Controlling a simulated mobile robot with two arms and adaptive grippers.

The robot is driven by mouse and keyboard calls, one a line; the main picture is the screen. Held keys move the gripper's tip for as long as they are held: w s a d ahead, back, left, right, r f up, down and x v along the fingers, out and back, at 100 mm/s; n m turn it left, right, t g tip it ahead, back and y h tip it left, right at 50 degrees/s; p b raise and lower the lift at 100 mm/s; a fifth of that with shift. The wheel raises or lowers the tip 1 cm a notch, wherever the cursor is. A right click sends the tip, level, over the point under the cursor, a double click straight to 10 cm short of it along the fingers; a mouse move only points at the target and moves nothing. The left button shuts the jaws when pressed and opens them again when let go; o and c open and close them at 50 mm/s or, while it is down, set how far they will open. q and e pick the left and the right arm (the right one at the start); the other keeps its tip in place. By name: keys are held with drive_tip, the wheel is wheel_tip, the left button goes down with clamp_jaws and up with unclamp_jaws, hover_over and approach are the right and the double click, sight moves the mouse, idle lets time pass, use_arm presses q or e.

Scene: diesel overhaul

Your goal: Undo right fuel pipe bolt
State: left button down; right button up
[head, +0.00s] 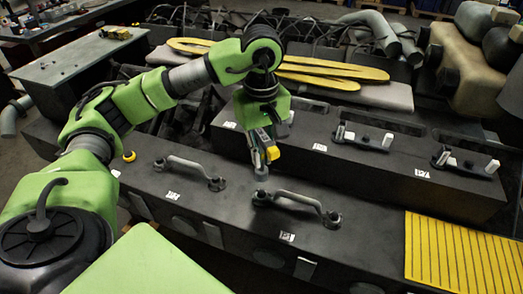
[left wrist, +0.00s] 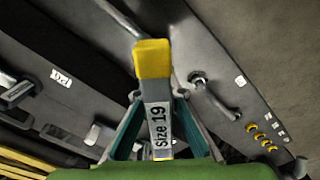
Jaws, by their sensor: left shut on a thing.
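My left gripper (head: 262,140) is shut on a grey tool with a yellow end (head: 273,153). In the left wrist view this tool (left wrist: 157,118) is labelled "Size 19". The tool's lower end hangs just above and behind the left-end bolt (head: 262,197) of the right fuel pipe (head: 295,198); I cannot tell whether they touch. The pipe's other end has a bolt (head: 332,219). The left fuel pipe (head: 189,170) lies further left on the same dark block. My right gripper is not in view.
A raised dark block with white-handled fittings (head: 363,139) stands behind the pipes. A yellow ribbed mat (head: 460,252) lies at right. Yellow rings (left wrist: 259,138) show in the left wrist view. Long yellow pieces (head: 330,70) lie at the back.

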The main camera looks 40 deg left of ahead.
sight(262, 170)
use_arm(q)
drive_tip(key=m, duration=0.2)
drive_tip(key=shift+f+m, duration=0.1)
drive_tip(key=shift+m, duration=0.3)
drive_tip(key=shift+f+m, duration=0.25)
drive_tip(key=shift+m, duration=0.55)
drive_tip(key=m+b, duration=0.2)
drive_tip(key=m, duration=0.1)
drive_tip(key=f+m+b, duration=0.1)
drive_tip(key=m+b, duration=0.4)
drive_tip(key=shift+f+m, duration=0.3)
drive_tip(key=shift+f, duration=0.05)
drive_tip(key=shift+r+m+b, duration=0.1)
drive_tip(key=shift+m+b, duration=0.2)
drive_tip(key=shift+m, duration=0.4)
drive_tip(key=shift+f+m+b, duration=0.3)
drive_tip(key=shift+m, duration=0.1)
wheel_tip(262, 170, down, 2)
drive_tip(key=shift+f+b, duration=0.25)
drive_tip(key=shift+b, duration=0.9)
